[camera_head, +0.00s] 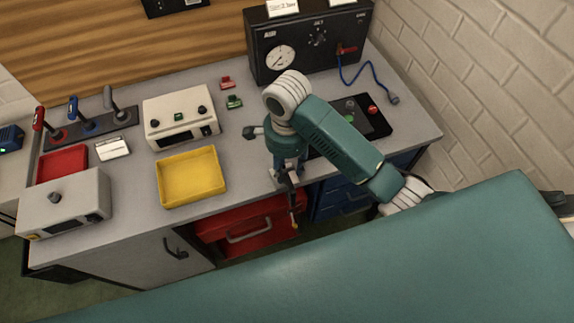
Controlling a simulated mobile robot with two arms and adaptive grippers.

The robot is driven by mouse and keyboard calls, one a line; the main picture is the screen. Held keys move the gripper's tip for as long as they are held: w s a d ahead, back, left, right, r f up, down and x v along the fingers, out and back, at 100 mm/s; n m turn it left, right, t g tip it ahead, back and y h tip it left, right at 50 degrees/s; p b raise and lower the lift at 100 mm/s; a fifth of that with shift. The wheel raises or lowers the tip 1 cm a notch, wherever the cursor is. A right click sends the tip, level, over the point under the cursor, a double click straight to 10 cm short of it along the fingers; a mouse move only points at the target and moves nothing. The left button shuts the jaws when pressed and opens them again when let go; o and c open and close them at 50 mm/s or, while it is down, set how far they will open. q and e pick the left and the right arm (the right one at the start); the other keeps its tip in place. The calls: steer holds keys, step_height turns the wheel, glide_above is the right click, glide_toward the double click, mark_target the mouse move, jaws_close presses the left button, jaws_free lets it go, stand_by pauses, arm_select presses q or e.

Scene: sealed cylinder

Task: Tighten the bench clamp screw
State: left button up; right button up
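My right arm comes in from the right, and its wrist points down over the front edge of the bench. My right gripper (290,192) is small and dark at that edge, just above the red drawer. A thin dark upright part with an orange-yellow tip (294,215) hangs below the edge, at or right beside the fingers. It may be the clamp screw, but I cannot tell it clearly from the gripper. A dark knob-like piece (250,132) sticks out left of my wrist. The clamp body is largely hidden by my arm. My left gripper is not in view.
The grey bench (245,165) carries a yellow tray (191,178), a cream control box (180,115), a black gauge panel (310,45), a black button pad (372,125), a grey box (65,203), a red tray (62,165) and several levers (80,122). A red drawer (250,230) is below.

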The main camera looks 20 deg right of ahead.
jaws_close()
